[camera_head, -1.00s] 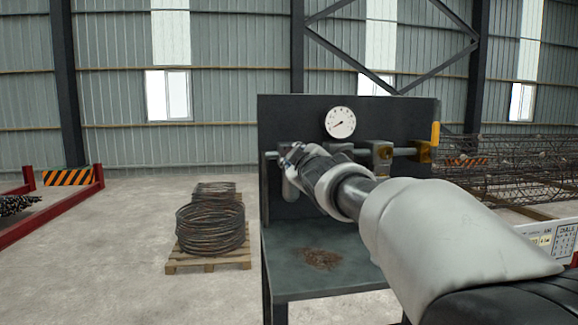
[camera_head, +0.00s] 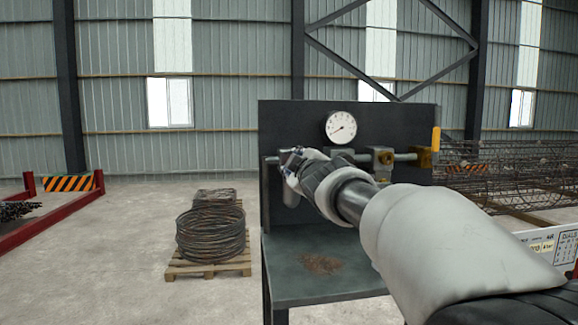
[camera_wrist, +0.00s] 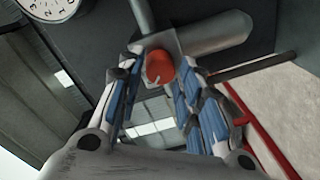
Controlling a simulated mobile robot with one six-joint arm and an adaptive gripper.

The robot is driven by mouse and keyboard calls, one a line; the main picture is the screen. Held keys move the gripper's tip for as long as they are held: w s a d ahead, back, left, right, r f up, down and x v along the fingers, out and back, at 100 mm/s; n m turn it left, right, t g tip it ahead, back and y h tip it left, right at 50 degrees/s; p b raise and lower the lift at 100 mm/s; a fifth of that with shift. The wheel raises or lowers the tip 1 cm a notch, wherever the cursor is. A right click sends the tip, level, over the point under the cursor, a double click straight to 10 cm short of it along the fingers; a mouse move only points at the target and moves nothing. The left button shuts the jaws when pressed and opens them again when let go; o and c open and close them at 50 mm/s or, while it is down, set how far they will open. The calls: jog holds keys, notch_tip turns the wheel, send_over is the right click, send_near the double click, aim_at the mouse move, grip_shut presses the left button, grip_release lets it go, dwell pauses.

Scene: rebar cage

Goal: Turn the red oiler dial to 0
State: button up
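The red dial (camera_wrist: 160,66) is a small round knob on a grey fitting of the pipe in the wrist view. My gripper (camera_wrist: 163,80) has its blue-padded fingers spread to either side of the dial. Gaps seem to show between the pads and the dial; I cannot tell whether any finger touches it. In the head view my gripper (camera_head: 290,165) is at the left end of the pipe on the dark panel, and it and my wrist hide the dial. The dial's pointer and scale cannot be read.
A white round gauge (camera_head: 340,127) is on the dark panel (camera_head: 292,118) above the pipe. Brass fittings (camera_head: 381,157) and a yellow handle (camera_head: 435,139) are to the right. A bench top (camera_head: 290,285) juts out below. Wire coils (camera_head: 210,235) lie on a pallet at left.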

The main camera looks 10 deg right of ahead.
jog(key=shift+o, duration=1.1)
jog(key=shift+s, duration=0.1)
jog(key=s, duration=1.2)
jog(key=shift+d+r, duration=0.15)
jog(key=shift+r, duration=0.05)
jog(key=shift+w, duration=0.1)
